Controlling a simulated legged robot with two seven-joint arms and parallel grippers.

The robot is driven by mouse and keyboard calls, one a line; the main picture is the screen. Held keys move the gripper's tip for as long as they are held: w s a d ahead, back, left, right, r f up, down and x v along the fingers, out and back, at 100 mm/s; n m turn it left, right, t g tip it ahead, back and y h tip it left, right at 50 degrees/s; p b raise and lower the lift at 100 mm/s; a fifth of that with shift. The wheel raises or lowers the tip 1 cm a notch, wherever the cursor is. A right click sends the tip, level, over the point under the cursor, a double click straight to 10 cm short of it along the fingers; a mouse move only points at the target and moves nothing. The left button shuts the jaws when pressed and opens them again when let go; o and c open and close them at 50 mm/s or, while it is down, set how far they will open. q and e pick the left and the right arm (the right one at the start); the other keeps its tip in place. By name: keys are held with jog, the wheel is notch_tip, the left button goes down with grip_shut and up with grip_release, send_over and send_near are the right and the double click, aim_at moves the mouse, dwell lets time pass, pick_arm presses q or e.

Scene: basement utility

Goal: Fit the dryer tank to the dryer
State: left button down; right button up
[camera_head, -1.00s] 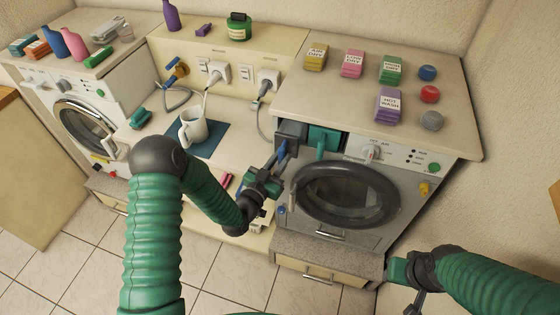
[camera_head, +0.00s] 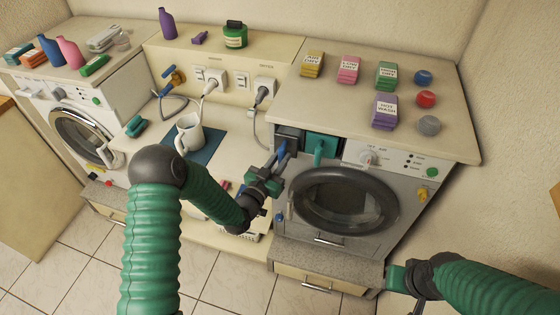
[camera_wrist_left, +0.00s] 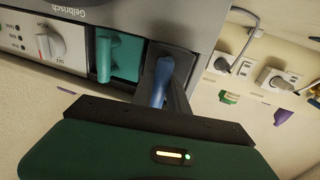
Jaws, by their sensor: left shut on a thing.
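The dryer (camera_head: 345,200) is the grey and white machine at the right, with a round dark door. The dryer tank (camera_head: 289,138) is a dark grey block with a blue handle, at the top left corner of the dryer's front. My left gripper (camera_head: 277,165) is shut on the blue handle. In the left wrist view, the tank (camera_wrist_left: 181,64) and its handle (camera_wrist_left: 160,82) stand out from the dryer front; its seating depth is unclear. A teal drawer (camera_head: 322,147) with a teal handle sits beside it. My right gripper (camera_head: 412,285) is low at the right, its fingers unclear.
A plug and cable (camera_head: 261,98) hang beside the dryer. Coloured packets and round caps (camera_head: 425,99) lie on the dryer top. A drawer (camera_head: 320,284) is below the door.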

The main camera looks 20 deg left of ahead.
pick_arm(q)
jog(key=shift+w+b, duration=0.6)
jog(key=shift+w, duration=0.95)
jog(key=c, duration=1.2)
grip_release()
jog(key=b+v, duration=0.2)
jog(key=v, duration=1.4)
jog(key=shift+s, duration=0.4)
jog(key=shift+f, duration=0.15)
